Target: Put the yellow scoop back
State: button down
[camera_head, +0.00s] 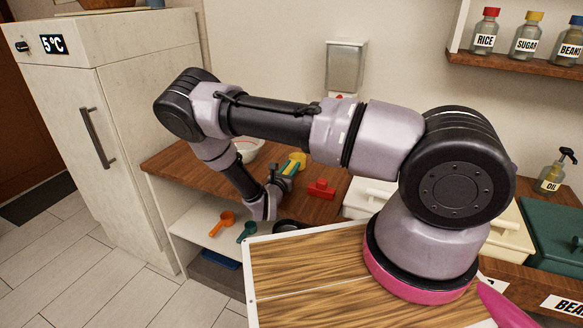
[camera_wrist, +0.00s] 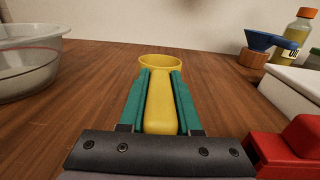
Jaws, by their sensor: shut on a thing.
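The yellow scoop (camera_head: 297,159) is over the wooden counter, at the end of my gripper (camera_head: 286,170). In the wrist view the yellow scoop (camera_wrist: 160,95) lies with its handle between my two green fingers (camera_wrist: 160,100), and its round cup points away from me. My gripper is shut on the handle. The scoop is low over the counter top; I cannot tell whether it touches the wood. An orange scoop (camera_head: 222,222) and a green scoop (camera_head: 246,232) are below the counter's front edge, at the white shelf.
A bowl (camera_wrist: 28,62) stands left of my gripper. A red object (camera_wrist: 292,148) is close on the right. A white container (camera_wrist: 296,88), a blue item (camera_wrist: 262,40) on a wooden block and a bottle (camera_wrist: 297,38) stand farther right. The wood directly ahead is clear.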

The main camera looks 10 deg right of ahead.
jog(key=shift+f, duration=0.1)
jog(key=c, duration=0.6)
grip_release()
jog(key=shift+f, duration=0.1)
jog(key=v, duration=1)
jog(key=shift+s, duration=0.45)
jog(key=s+d+r+m+g, duration=0.2)
jog(key=d+r+m+g, duration=0.25)
jog(key=r+m, duration=0.3)
jog(key=s+d+r+m+g+y, duration=0.1)
jog(key=s+d+r+m+g, duration=0.2)
jog(key=r+m+g, duration=0.5)
jog(key=s+d+r+m+g, duration=0.2)
jog(key=d+r+m+g, duration=0.15)
jog(key=r+m, duration=0.45)
jog(key=s+r+m+t+y, duration=0.4)
jog(key=s+r, duration=0.3)
jog(key=r, duration=0.5)
jog(key=s+r+m+t+y, duration=0.4)
jog(key=s+r+m+y, duration=0.2)
jog(key=r, duration=0.7)
jog(key=shift+s+y, duration=0.4)
jog(key=shift+s, duration=0.15)
